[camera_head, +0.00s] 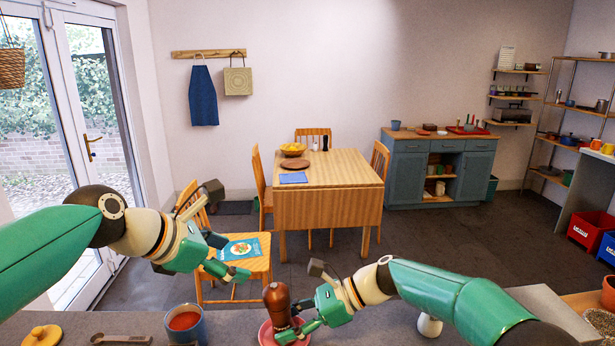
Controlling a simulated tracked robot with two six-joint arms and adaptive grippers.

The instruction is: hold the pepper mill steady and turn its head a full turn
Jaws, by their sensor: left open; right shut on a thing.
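The pepper mill (277,301) is dark brown with a rounded head. It stands upright at the front of the grey counter, over a pink dish (265,334); whether it rests in the dish or behind its rim is hard to tell. My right gripper (293,326) comes in from the right and is shut on the lower body of the mill. The mill's base is partly hidden by its fingers. My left gripper (238,272) is open and empty, up and to the left of the mill's head, apart from it.
A blue cup with red contents (185,322), a measuring spoon (122,339) and a yellow lid (43,335) lie left on the counter (240,322). A white object (429,325) is partly behind my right arm. A wooden table (330,208) and chairs stand beyond.

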